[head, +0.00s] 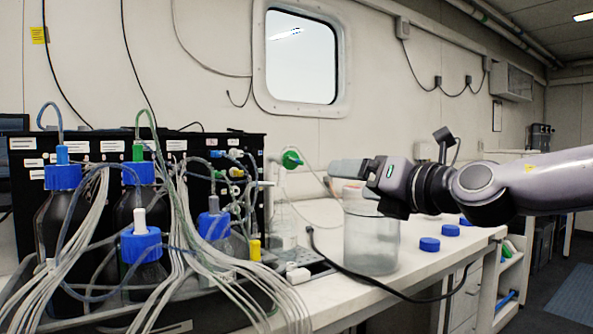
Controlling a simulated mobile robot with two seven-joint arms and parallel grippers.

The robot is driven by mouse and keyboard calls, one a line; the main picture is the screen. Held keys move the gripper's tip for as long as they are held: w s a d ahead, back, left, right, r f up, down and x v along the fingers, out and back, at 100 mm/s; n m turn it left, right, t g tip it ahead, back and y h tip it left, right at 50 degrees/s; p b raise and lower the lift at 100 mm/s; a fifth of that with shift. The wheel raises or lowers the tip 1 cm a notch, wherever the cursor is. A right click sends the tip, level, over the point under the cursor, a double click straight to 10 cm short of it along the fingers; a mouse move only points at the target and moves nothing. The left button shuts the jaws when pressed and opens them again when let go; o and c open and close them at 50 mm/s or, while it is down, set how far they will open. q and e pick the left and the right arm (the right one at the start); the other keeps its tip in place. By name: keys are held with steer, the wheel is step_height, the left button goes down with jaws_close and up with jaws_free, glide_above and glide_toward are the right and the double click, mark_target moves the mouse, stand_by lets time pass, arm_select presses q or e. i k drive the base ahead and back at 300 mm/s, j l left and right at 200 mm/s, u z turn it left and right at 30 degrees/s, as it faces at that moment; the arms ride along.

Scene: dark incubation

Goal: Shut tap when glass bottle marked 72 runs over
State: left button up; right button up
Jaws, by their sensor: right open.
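A green tap (291,159) with a pale spout sits at the right end of the black rack, in the middle of the head view. A clear glass bottle (284,226) seems to stand below it, partly hidden by tubes; I cannot read a 72 or make out its water level. My right gripper (338,177) reaches in from the right, open, a short way right of the tap and apart from it. My left gripper is out of view.
Dark bottles with blue caps (63,177) and many tubes crowd the left. A large clear beaker (371,243) stands below my right gripper. Loose blue caps (429,244) lie on the white bench (415,265). A black cable (375,287) crosses its front.

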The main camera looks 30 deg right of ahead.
mark_target(292, 159)
steer(key=i+l, duration=0.2)
steer(key=i, duration=0.25)
steer(key=i+l, duration=0.25)
steer(key=i, duration=0.15)
